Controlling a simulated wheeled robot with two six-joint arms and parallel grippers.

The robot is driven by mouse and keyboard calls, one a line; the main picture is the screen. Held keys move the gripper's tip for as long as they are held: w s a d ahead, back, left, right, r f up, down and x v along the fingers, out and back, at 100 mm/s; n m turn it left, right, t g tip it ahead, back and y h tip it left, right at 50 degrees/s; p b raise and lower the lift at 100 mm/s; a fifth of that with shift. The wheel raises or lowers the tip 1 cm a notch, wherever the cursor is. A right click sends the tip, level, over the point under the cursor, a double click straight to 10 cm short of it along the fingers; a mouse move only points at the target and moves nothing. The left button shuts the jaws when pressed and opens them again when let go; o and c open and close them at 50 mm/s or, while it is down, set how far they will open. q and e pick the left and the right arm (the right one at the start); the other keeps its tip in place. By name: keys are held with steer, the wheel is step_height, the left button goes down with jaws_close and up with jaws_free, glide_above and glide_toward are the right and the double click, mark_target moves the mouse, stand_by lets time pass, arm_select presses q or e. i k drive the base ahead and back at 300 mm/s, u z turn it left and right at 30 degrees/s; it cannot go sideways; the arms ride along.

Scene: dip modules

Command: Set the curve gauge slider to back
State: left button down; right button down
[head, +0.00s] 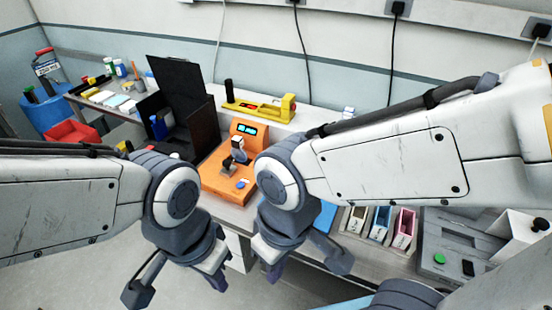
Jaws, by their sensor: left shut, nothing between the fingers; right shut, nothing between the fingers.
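A yellow device (262,109) with a black upright knob at its left end and a red strip along its middle stands on the back of the bench. An orange device (217,177) with a lit display and a grey-black upright part stands in front of it. I cannot tell for certain which one is the curve gauge; no slider position can be read at this size. My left gripper (219,280) is shut and empty, low in front of the bench. My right gripper (273,271) is shut and empty, to its right. Both are apart from the devices.
A tall black panel (180,85) stands left of the orange device. Small coloured bins (403,229) and a grey box with a green button (439,258) are at the right. A red bin (72,133) is at the far left. My arms hide part of the bench.

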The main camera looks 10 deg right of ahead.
mark_target(228, 170)
steer(key=z, duration=0.45)
steer(key=i, duration=1.15)
steer(key=u, duration=0.35)
